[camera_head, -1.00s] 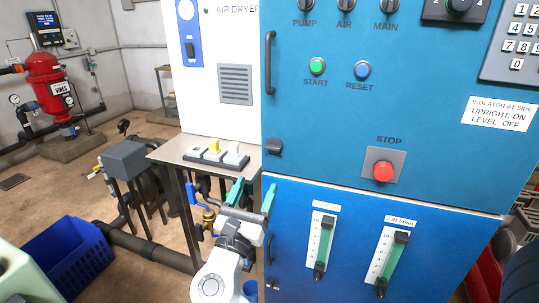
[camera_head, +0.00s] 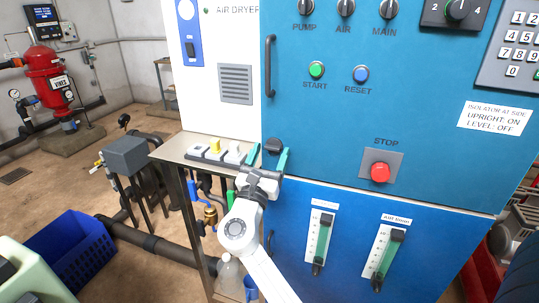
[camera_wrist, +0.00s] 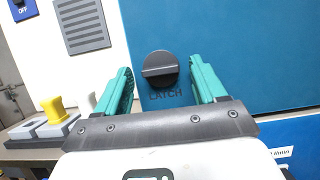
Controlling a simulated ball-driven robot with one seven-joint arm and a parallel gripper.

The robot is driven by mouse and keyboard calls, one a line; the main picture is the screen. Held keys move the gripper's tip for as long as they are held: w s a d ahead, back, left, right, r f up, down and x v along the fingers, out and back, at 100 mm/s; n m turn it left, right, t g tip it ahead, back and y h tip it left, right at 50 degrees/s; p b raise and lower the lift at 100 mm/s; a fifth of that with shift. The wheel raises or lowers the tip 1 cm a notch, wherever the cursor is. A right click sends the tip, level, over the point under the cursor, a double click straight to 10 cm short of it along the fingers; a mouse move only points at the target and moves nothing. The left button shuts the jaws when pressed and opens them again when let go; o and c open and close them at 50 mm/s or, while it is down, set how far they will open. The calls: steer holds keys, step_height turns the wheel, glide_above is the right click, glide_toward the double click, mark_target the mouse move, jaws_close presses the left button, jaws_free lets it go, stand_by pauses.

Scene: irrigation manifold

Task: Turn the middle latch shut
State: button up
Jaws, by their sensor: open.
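The latch (camera_head: 274,145) is a dark round knob at the left edge of the blue cabinet, near the bottom of its upper part. In the wrist view the latch (camera_wrist: 160,69) shows a raised grip bar lying nearly level, with the word LATCH partly visible below it. My gripper (camera_head: 268,156) is in front of it, with its teal fingers spread. In the wrist view my gripper (camera_wrist: 161,72) has one finger on each side of the knob, with gaps between fingers and knob. I cannot tell how far the fingertips are from the panel.
A steel side table (camera_head: 181,151) with white, yellow and grey switch-like pieces stands left of the gripper. The vertical door handle (camera_head: 269,66) is above the latch. A red STOP button (camera_head: 380,172) and two flow gauges (camera_head: 319,243) are to the right.

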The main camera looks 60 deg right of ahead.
steer(key=c, duration=1.1)
steer(key=shift+o, duration=0.2)
steer(key=shift+f, duration=0.1)
steer(key=m+g+b, duration=0.1)
steer(key=m+b, duration=0.1)
steer(key=m+g+b, duration=0.1)
steer(key=m+b, duration=0.1)
steer(key=m, duration=0.1)
steer(key=shift+w+f+g, duration=0.15)
steer(key=shift+w+g, duration=0.05)
steer(key=shift+g, duration=0.2)
steer(key=m+g+b, duration=0.1)
steer(key=m+b, duration=0.1)
steer(key=m, duration=0.1)
steer(key=m+g+y+b, duration=0.1)
steer(key=m+g+b, duration=0.1)
steer(key=m, duration=0.2)
steer(key=shift+w+r, duration=0.15)
steer(key=shift+r, duration=0.05)
steer(key=m+g+y+b, duration=0.1)
steer(key=m, duration=0.2)
steer(key=m+y+b, duration=0.1)
steer(key=m, duration=0.1)
steer(key=shift+w+a+r+m+g, duration=0.1)
steer(key=shift+r+m+g, duration=0.1)
steer(key=shift+m+g, duration=0.2)
steer(key=shift+r+m+y+b, duration=0.2)
steer(key=shift+m+y+b, duration=0.65)
steer(key=shift+m, duration=1.45)
